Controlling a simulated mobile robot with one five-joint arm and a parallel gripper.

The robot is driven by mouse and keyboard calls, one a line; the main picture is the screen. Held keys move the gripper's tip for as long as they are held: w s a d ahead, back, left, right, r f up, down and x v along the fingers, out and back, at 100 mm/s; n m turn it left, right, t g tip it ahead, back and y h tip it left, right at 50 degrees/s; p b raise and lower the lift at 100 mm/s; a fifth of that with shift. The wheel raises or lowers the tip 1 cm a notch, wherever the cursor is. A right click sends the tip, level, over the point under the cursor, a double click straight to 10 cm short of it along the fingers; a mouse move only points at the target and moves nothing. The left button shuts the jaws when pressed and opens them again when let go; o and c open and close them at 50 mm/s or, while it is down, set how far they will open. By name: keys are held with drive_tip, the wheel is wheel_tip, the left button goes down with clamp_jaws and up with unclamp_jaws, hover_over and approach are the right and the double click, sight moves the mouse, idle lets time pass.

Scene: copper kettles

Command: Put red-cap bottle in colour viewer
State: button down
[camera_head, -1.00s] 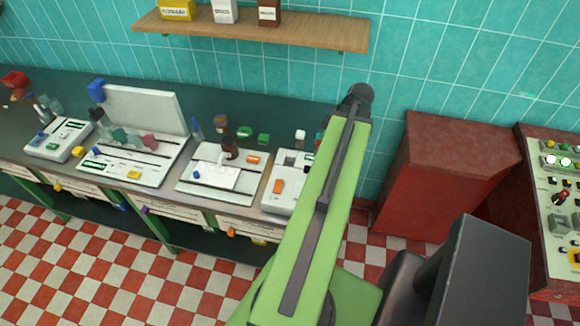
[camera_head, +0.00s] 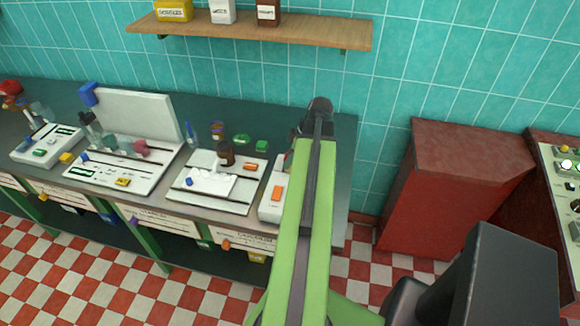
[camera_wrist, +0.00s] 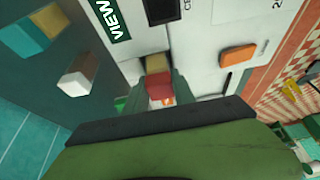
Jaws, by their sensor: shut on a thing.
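The colour viewer is a white device (camera_head: 268,209) at the right end of the bench, partly hidden behind my arm in the head view. It fills the upper middle of the wrist view (camera_wrist: 205,50), with a green "VIEW" label, a dark opening and an orange button. My gripper (camera_wrist: 158,92) is shut on the red-cap bottle (camera_wrist: 158,82), whose red cap and yellowish part show between the dark fingers. The bottle is over or beside the viewer's label side; I cannot tell whether it touches.
A white-topped block-like item (camera_wrist: 78,76) and a teal and yellow one (camera_wrist: 32,36) stand on the dark bench beside the viewer. Other white devices (camera_head: 215,195) with a brown bottle (camera_head: 226,153) stand left. A red cabinet (camera_head: 450,190) stands right, across a floor gap.

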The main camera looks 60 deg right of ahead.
drive_tip(key=shift+f, duration=0.55)
drive_tip(key=c, duration=1.5)
unclamp_jaws()
drive_tip(key=shift+f, duration=0.1)
drive_tip(key=o, duration=0.4)
drive_tip(key=shift+o, duration=0.2)
drive_tip(key=shift+r, duration=0.2)
drive_tip(key=shift+r+p, duration=0.3)
drive_tip(key=shift+p, duration=0.15)
drive_tip(key=p+v, duration=1)
drive_tip(key=v, duration=0.1)
drive_tip(key=shift+s+r+p, duration=0.2)
drive_tip(key=shift+r+p, duration=0.05)
drive_tip(key=shift+p, duration=0.05)
drive_tip(key=shift+d, duration=0.1)
